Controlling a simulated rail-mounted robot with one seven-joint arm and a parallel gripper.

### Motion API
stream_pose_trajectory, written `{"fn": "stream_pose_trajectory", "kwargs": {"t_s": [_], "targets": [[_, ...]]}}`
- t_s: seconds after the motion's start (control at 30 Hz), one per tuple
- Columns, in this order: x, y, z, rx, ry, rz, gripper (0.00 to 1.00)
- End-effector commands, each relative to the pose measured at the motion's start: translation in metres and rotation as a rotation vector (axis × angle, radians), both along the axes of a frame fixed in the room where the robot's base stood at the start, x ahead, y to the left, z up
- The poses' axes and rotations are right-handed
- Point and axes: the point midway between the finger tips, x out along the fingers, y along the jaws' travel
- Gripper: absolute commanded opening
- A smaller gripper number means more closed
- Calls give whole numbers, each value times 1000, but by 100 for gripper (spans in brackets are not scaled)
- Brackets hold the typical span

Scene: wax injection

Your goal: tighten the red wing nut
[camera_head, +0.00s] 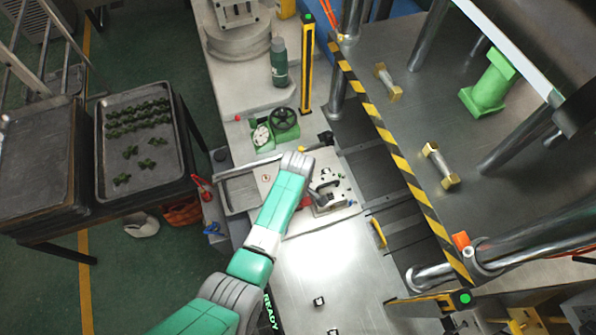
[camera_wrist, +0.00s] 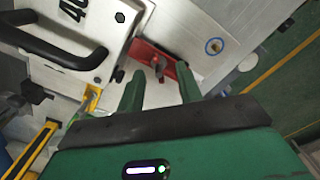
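The red wing nut (camera_wrist: 170,67) shows in the wrist view as a red piece with a grey stud in its middle, beside a pale metal plate. My gripper (camera_wrist: 160,76) has its two green fingers spread apart, with the red piece just beyond and between their tips. I cannot tell whether either finger touches it. In the head view my arm reaches over the mold (camera_head: 338,190) on the bench; my fingers are hidden there.
In the wrist view a black handle (camera_wrist: 48,42) stands on the plate at upper left. In the head view a green bottle (camera_head: 279,62) and a black handwheel (camera_head: 284,119) stand behind the arm. A striped edge (camera_head: 385,140) bounds the press at right.

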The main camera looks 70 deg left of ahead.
Motion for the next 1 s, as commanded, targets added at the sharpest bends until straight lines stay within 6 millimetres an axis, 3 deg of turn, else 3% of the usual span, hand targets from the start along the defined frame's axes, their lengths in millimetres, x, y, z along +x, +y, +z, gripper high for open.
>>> {"fn": "stream_pose_trajectory", "kwargs": {"t_s": [0.13, 0.4, 0.6, 1.0], "targets": [[1, 0, -14, 1, -1, -1, 35], [1, 0, -16, 1, -1, -2, 35], [1, 0, -16, 1, -1, -2, 0], [1, 0, -16, 1, -2, -64, 0]]}}
